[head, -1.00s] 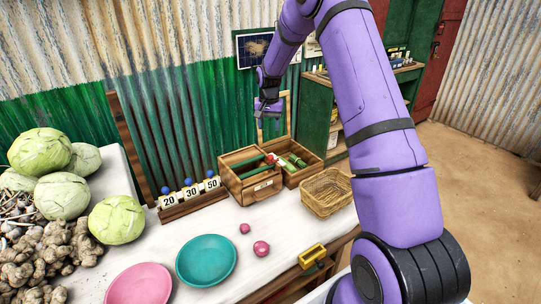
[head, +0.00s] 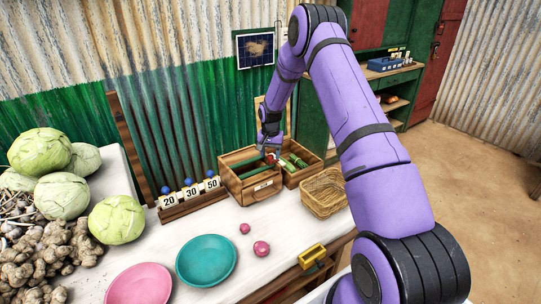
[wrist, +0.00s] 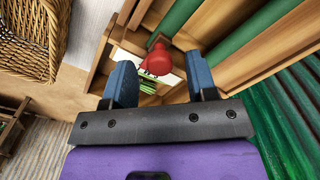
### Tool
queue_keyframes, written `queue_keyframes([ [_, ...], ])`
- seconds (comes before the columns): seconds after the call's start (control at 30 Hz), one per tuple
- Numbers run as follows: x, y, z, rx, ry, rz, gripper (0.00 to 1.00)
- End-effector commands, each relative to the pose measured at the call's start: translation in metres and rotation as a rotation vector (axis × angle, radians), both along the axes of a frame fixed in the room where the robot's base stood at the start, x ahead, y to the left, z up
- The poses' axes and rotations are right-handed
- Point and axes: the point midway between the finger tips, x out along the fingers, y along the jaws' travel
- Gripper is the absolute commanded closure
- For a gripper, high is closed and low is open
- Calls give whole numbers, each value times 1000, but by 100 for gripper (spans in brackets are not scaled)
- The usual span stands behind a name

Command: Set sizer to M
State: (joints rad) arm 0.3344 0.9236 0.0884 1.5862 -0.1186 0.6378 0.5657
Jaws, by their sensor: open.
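The sizer appears to be the wooden box (head: 236,183) with green bars and a red knob (head: 271,158) on the counter. A small pale label (head: 263,186) is on its front; I cannot read it. In the wrist view the red knob (wrist: 157,58) shows between and just beyond the blue fingertips of my gripper (wrist: 160,72). My gripper (head: 270,149) is open, pointing down over the box, with a gap on both sides of the knob. Size marks, including any M, cannot be made out.
A wicker basket (head: 323,193) stands to the right of the box. Weights marked 20, 30 and 50 stand in a wooden rack (head: 196,204) to the left. Teal (head: 206,262) and pink (head: 138,287) pans, two pink balls and cabbages occupy the front and left.

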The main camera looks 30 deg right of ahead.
Motion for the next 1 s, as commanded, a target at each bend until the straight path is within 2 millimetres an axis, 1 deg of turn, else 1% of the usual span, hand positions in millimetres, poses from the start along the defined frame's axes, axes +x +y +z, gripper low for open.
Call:
queue_keyframes([
  [0.13, 0, 0, -7, 0, -1, 0, 48],
  [0.4, 0, 0, -8, 0, -1, 0, 48],
  [0.47, 0, 0, -8, -1, -1, 0, 61],
  [0.5, 0, 0, -8, -1, -1, 0, 71],
  [0.63, 0, 0, -7, -1, -1, 0, 100],
  [0.77, 1, 0, -7, -1, -1, 0, 100],
  [0.93, 11, 0, -7, -1, -1, 0, 100],
  [1.0, 12, 0, -7, -1, -2, 0, 100],
])
